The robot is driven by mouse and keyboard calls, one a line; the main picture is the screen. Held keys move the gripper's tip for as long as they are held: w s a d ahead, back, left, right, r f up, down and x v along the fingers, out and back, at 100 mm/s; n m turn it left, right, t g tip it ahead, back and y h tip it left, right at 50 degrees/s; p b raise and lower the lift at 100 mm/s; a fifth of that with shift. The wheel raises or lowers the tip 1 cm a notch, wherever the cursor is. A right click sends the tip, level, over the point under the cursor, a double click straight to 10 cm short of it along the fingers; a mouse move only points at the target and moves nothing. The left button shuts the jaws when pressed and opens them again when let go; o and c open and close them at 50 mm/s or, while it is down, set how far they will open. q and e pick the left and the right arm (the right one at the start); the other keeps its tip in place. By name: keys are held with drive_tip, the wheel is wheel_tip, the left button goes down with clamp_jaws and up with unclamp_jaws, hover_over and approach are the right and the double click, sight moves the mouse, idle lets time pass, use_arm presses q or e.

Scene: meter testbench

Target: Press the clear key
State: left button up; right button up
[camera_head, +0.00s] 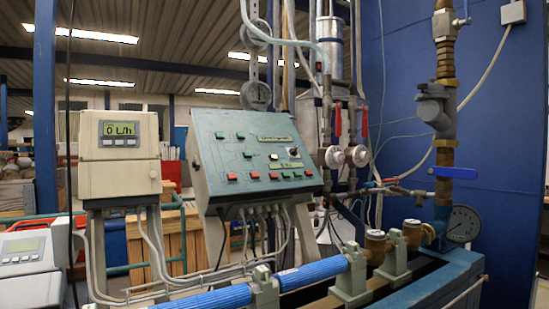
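A grey-green control panel (256,157), tilted back, stands left of the middle. It bears several green and red keys and yellow labels too small to read surely. I cannot tell which key is the clear key. Neither of my grippers is in view, and nothing touches the panel or the meter.
A second white meter (27,262) stands at the lower left. Blue pipes (312,272) in grey clamps cross the front. Brass valves (410,235), a pressure gauge (463,223) and a vertical pipe (444,110) stand at right. Cables hang under the panel. The space before the panel face looks clear.

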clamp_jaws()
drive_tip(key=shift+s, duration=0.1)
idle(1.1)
